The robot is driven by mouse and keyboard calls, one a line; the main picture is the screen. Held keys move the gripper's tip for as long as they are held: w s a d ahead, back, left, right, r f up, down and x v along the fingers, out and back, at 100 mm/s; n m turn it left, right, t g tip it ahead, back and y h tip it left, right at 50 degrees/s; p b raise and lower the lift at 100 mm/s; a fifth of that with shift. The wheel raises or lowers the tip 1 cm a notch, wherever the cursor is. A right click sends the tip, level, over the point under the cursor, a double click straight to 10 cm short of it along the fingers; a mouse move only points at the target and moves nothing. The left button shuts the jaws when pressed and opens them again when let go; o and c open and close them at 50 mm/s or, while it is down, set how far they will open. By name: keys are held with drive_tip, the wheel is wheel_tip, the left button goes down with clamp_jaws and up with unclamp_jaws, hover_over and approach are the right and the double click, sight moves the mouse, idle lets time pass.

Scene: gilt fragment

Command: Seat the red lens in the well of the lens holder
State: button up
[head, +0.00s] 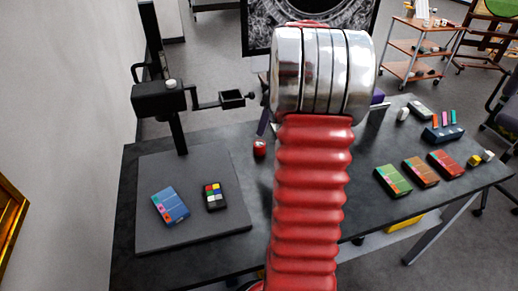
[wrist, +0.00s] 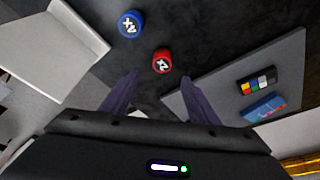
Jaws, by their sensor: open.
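The red lens (head: 259,148) is a short red cylinder standing on the dark table, right of the grey board. In the wrist view the red lens (wrist: 162,64) shows a white mark on its top. My gripper (wrist: 158,77) is open and empty, its two dark fingers apart, with the lens just beyond the fingertips and roughly between them in the picture. What looks like the lens holder (head: 232,99) is a black square frame on a side arm of the upright stand. Its well is too small to make out.
A blue lens (wrist: 130,23) stands near the red one. The grey board (head: 150,235) carries a blue card (head: 170,206) and a colour-patch block (head: 214,196). The black stand (head: 160,99) rises at its back edge. Coloured boxes (head: 420,171) lie at the table's right.

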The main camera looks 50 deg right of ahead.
sight(260, 143)
drive_tip(key=shift+x, duration=1.95)
drive_tip(key=shift+x, duration=2.65)
drive_tip(key=shift+s+a, duration=0.15)
drive_tip(key=shift+a, duration=0.05)
drive_tip(key=shift+c, duration=0.2)
drive_tip(key=c, duration=1.1)
drive_tip(key=shift+r, duration=0.1)
wheel_tip(260, 143, up, 18)
